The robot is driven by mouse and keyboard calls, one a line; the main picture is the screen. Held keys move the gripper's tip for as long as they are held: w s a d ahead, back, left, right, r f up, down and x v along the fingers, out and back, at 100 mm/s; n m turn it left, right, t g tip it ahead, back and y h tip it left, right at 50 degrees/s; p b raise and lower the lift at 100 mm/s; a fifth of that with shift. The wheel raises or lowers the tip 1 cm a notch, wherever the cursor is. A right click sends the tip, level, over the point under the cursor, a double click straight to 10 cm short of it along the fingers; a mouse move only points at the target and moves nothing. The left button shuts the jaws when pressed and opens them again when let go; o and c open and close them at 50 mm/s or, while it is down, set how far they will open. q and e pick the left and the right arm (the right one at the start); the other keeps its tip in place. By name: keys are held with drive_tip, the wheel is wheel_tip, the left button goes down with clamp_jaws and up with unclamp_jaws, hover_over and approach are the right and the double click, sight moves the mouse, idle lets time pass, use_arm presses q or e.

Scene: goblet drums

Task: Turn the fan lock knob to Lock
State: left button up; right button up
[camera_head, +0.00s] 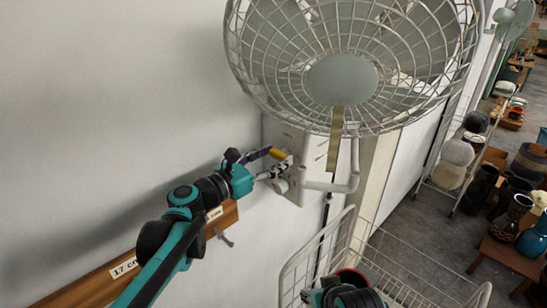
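A wall-mounted fan (340,80) with a wire cage fills the upper middle of the head view. Its pale control box (312,180) sits below and behind the cage, against the wall. A small round grey knob (281,186) shows at the box's lower left. My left gripper (284,161) reaches in from the left, with its fingers at the box's left side, just above that knob. Its fingertips are small and overlap the box, so contact and opening are unclear. No lock marking is readable. My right gripper does not show; only part of my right arm is at the bottom.
A white wire basket (313,243) stands below the fan, close to my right arm. A wooden rail (95,284) with labels and hooks runs along the wall under my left arm. Drums and vases (510,218) stand at the right. A strip (335,140) hangs from the cage.

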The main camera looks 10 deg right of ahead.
use_arm(q)
drive_tip(key=c, duration=0.5)
drive_tip(key=shift+o, duration=0.2)
drive_tip(key=shift+m, duration=0.4)
drive_tip(key=m+b, duration=0.1)
drive_tip(key=m, duration=0.1)
drive_tip(key=shift+m, duration=0.3)
drive_tip(key=m+b, duration=0.1)
drive_tip(key=m, duration=0.3)
drive_tip(key=shift+m, duration=0.3)
drive_tip(key=m+b, duration=0.1)
drive_tip(key=m, duration=0.4)
drive_tip(key=shift+s+d+f, duration=0.1)
drive_tip(key=shift+m+b, duration=0.5)
drive_tip(key=shift+m, duration=2)
